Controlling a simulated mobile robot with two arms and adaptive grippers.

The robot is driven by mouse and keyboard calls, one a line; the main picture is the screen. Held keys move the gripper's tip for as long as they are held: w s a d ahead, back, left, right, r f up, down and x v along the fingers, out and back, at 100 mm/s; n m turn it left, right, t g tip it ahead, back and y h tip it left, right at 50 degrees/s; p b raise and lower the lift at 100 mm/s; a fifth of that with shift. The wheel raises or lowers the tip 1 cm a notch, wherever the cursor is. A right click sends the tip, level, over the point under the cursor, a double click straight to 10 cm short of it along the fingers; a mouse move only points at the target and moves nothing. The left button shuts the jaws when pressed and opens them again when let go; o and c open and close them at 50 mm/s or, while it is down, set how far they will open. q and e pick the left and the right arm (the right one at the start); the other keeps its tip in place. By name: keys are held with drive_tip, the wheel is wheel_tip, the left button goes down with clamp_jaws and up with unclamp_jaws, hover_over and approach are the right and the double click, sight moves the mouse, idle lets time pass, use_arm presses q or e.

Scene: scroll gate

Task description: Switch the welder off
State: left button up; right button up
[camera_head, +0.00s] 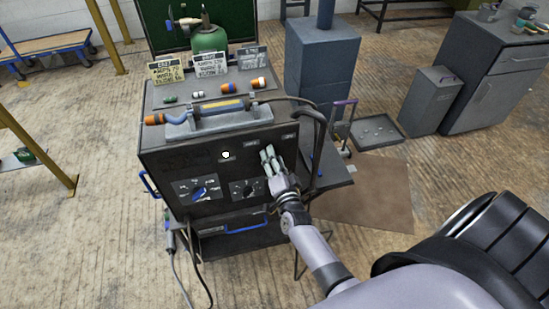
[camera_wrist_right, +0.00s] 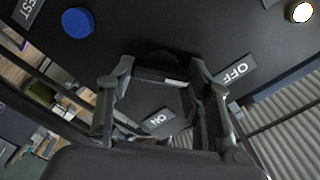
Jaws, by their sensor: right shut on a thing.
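The welder (camera_head: 215,172) is a black box on a cart, with dials and a lit white lamp (camera_head: 226,155) on its front panel. The lamp also shows in the right wrist view (camera_wrist_right: 299,11). My right gripper (camera_head: 268,158) is at the panel's upper right. In the right wrist view its fingers (camera_wrist_right: 160,95) stand on either side of a dark switch (camera_wrist_right: 160,62) and are shut on it. An OFF label (camera_wrist_right: 236,75) is to the right of the fingers, and an ON label (camera_wrist_right: 157,121) shows between them. My left gripper is not in view.
A blue button (camera_wrist_right: 78,22) is on the panel. A torch (camera_head: 220,107) with orange ends lies on the welder's top, near several tags (camera_head: 210,64). A bent black handle (camera_head: 318,150) stands close right of my gripper. Cables hang at the cart's lower left.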

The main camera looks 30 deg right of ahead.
drive_tip(key=shift+n, duration=0.5)
drive_tip(key=o, duration=1.1)
drive_tip(key=shift+o, duration=0.2)
drive_tip(key=v, duration=1.2)
